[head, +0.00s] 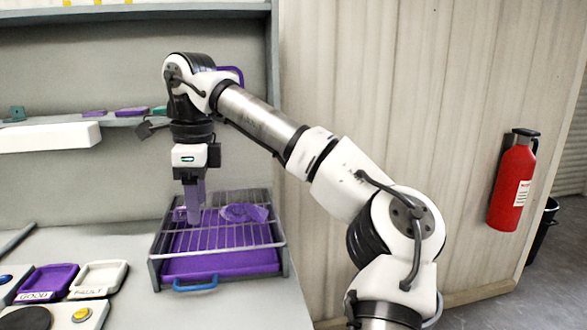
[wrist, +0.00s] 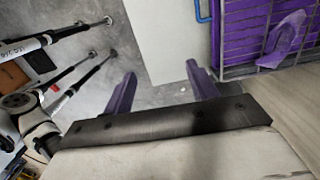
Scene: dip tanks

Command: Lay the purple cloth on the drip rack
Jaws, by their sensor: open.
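The drip rack (head: 217,232) is a wire grid over a purple tray with a blue handle, on the bench in the head view. The purple cloth (head: 243,213) lies crumpled on the wires toward the back right of the rack. In the wrist view the cloth (wrist: 287,38) also shows on the rack wires (wrist: 240,45) at the upper right. My gripper (head: 192,222) points down over the left part of the rack, beside the cloth. In the wrist view its two purple fingers (wrist: 162,92) are spread apart with nothing between them.
A purple tray marked GOOD (head: 47,281) and a pale tray marked FAULT (head: 98,278) sit left of the rack. A yellow button (head: 82,315) is in front. A shelf (head: 140,122) with small items runs behind. A fire extinguisher (head: 512,185) hangs on the right wall.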

